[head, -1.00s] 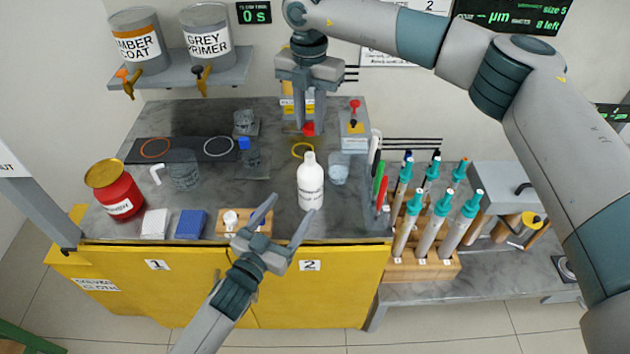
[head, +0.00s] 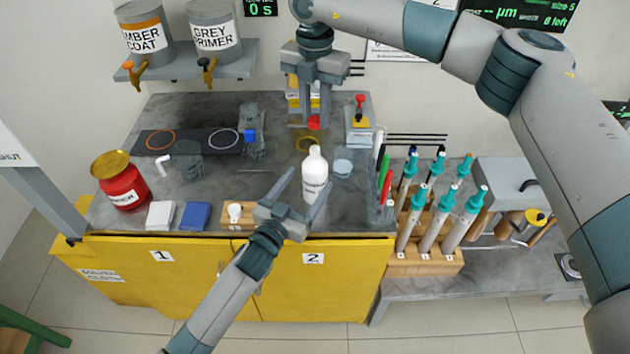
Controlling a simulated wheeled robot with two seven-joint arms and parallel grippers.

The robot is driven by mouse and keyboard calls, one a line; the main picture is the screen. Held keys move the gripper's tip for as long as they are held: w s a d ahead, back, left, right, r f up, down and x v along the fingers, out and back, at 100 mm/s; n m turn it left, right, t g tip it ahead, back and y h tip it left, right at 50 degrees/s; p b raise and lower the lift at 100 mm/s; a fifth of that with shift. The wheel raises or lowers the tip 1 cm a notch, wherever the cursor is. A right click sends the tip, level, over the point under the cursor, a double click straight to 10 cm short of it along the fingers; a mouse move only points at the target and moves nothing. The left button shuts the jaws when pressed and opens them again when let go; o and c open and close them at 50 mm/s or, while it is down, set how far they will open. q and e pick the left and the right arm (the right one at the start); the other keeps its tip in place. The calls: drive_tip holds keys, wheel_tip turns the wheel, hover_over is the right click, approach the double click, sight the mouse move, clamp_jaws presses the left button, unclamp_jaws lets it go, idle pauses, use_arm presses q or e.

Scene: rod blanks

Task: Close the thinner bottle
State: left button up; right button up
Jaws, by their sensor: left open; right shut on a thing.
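The white thinner bottle (head: 314,172) stands upright near the front middle of the bench, with a pale neck and no cap on it. My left gripper (head: 307,180) is open, its fingers reaching up from the front at the bottle's body; the right finger overlaps the bottle's lower side, and I cannot tell whether it touches. My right gripper (head: 313,117) points down behind the bottle, shut on a red cap (head: 313,123), which is above the bench and apart from the bottle.
A yellow ring (head: 306,144) lies behind the bottle, a clear glass (head: 342,168) to its right. A wooden block (head: 238,222) with a white piece, a blue pad (head: 195,216) and a red jar (head: 123,187) stand left. Pens and a rack of tools (head: 430,263) stand right.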

use_arm(q)
drive_tip(key=shift+x, duration=2.4)
drive_tip(key=c, duration=1.6)
use_arm(e)
hover_over(315, 149)
drive_tip(key=shift+w+f, duration=0.1)
drive_tip(key=shift+f, duration=2.4)
drive_tip(key=shift+f, duration=0.1)
drive_tip(key=shift+f, duration=0.75)
drive_tip(key=shift+f, duration=0.55)
